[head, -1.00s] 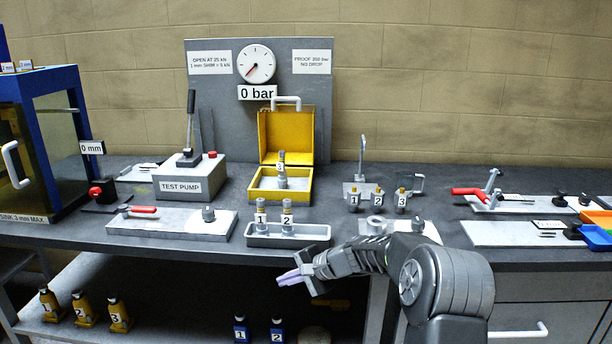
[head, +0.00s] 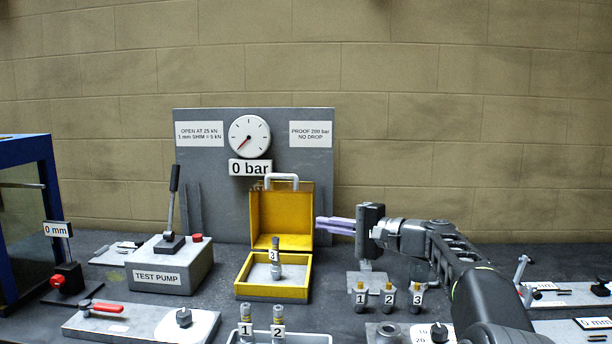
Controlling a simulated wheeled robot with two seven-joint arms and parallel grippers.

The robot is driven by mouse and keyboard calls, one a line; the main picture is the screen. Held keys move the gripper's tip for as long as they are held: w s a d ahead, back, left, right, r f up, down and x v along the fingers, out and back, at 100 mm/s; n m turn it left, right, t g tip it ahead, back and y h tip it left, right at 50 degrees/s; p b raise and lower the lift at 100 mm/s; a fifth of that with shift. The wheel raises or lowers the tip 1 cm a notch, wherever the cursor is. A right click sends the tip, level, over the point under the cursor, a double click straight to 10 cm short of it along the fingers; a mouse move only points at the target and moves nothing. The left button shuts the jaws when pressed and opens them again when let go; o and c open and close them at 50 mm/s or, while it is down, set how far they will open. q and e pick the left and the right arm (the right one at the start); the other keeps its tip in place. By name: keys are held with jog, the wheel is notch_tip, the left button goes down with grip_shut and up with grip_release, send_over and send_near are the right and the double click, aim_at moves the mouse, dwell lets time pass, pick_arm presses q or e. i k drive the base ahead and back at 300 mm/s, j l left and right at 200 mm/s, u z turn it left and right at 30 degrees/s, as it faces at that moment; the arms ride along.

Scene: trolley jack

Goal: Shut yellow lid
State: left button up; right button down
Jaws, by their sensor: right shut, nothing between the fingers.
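The yellow box (head: 272,291) stands on the bench in front of the grey gauge panel. Its yellow lid (head: 262,218) is open and stands upright at the back, with a white handle (head: 282,178) on its top edge. A small cylinder labelled 3 (head: 275,262) stands upright inside the box. My right gripper (head: 320,226) is shut and empty. Its purple fingers point left, at the right edge of the raised lid; I cannot tell if they touch it. My left gripper is not in view.
The test pump (head: 170,268) with its upright lever stands left of the box. A tray (head: 290,339) with cylinders 1 and 2 is in front. The gauge (head: 249,137) reads 0 bar.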

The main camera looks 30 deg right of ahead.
aim_at(285, 210)
jog(key=i+l, duration=1.1)
jog(key=l, duration=0.15)
